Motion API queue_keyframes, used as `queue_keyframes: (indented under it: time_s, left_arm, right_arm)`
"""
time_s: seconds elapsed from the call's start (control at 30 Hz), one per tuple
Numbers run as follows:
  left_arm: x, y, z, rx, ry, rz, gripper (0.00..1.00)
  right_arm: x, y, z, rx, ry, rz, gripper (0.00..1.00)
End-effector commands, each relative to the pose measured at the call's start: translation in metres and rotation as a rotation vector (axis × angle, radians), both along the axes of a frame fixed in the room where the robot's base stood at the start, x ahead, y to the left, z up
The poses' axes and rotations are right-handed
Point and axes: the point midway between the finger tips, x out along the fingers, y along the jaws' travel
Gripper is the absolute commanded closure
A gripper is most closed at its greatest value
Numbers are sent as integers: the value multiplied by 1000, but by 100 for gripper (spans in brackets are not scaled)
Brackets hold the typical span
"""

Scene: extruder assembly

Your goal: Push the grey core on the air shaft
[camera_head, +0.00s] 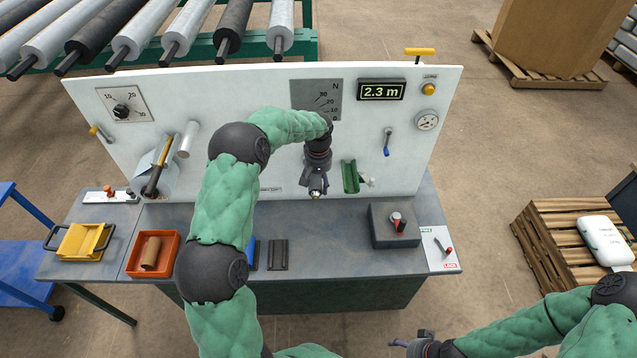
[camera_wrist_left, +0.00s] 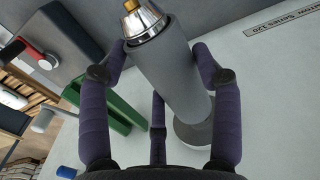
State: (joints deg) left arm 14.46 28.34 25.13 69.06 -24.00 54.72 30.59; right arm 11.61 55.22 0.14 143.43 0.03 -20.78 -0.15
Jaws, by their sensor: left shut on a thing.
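The grey core (camera_wrist_left: 178,72) is a smooth grey cylinder that fills the middle of the left wrist view. It sits around the air shaft, whose metal tip (camera_wrist_left: 140,22) sticks out of the core's near end. The core's far end is close to a dark round base (camera_wrist_left: 190,132) on the white panel. My left gripper (camera_head: 317,184) is in front of the panel in the head view, and its purple fingers are closed around the core. In the head view the gripper mostly hides the core. My right gripper (camera_head: 412,341) is low at the bottom edge, far from the shaft, with its fingers unclear.
A green bracket (camera_head: 350,176) stands just right of the shaft; it also shows in the left wrist view (camera_wrist_left: 115,106). A grey box with a red lever (camera_head: 396,226) is on the bench at right. An orange tray (camera_head: 131,267) holds a brown core (camera_head: 151,252).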

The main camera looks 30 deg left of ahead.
Motion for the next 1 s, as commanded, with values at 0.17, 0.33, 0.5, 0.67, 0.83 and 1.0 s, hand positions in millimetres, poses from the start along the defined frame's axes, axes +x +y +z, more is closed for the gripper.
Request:
queue_keyframes:
  time_s: [0.17, 0.33, 0.5, 0.67, 0.83, 1.0]
  left_arm:
    - [4, 3, 0, 0, 0, 0, 69]
    - [8, 5, 0, 0, -2, 1, 69]
    - [11, 7, 0, 0, 0, 1, 69]
    - [15, 9, 0, 1, -1, 1, 69]
    - [19, 11, 0, 0, 0, 0, 69]
    - [22, 13, 0, 1, -2, 0, 25]
  right_arm:
    - [0, 0, 0, 0, 0, 0, 30]
    - [0, 0, 1, 0, 0, 0, 30]
    - [0, 0, 1, 0, 0, 0, 30]
    - [0, 0, 1, 0, 0, 0, 30]
    - [0, 0, 2, 0, 0, 0, 30]
    - [0, 0, 2, 0, 0, 0, 30]
